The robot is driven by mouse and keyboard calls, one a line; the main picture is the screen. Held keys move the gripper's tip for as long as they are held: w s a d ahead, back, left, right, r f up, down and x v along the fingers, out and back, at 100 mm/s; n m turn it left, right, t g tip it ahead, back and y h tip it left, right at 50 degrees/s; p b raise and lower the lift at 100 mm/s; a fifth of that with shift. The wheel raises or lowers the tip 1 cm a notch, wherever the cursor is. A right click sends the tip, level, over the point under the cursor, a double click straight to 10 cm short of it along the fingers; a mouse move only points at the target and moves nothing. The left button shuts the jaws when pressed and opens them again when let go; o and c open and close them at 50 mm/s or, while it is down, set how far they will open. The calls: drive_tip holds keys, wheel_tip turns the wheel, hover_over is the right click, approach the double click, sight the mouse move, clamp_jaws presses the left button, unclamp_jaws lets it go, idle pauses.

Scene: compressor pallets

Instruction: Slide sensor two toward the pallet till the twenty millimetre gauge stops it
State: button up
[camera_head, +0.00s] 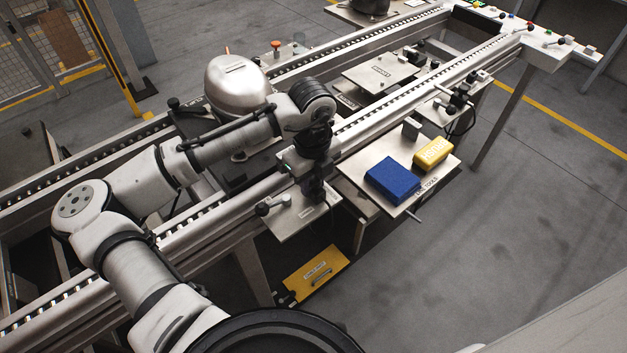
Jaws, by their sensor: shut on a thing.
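My gripper (314,196) points down over a small metal sensor plate (292,222) on the near side of the conveyor. It is shut on a small dark thing, which looks like sensor two; the fingers hide most of it. A silver domed compressor (233,88) stands on its pallet (230,180) between the rails, partly behind my arm. I cannot make out the twenty millimetre gauge at the sensor, nor the gap there.
A knobbed clamp (270,205) sits left of my gripper. The floor at right is clear.

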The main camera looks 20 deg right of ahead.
drive_tip(key=shift+w, duration=0.1)
drive_tip(key=o, duration=1.1)
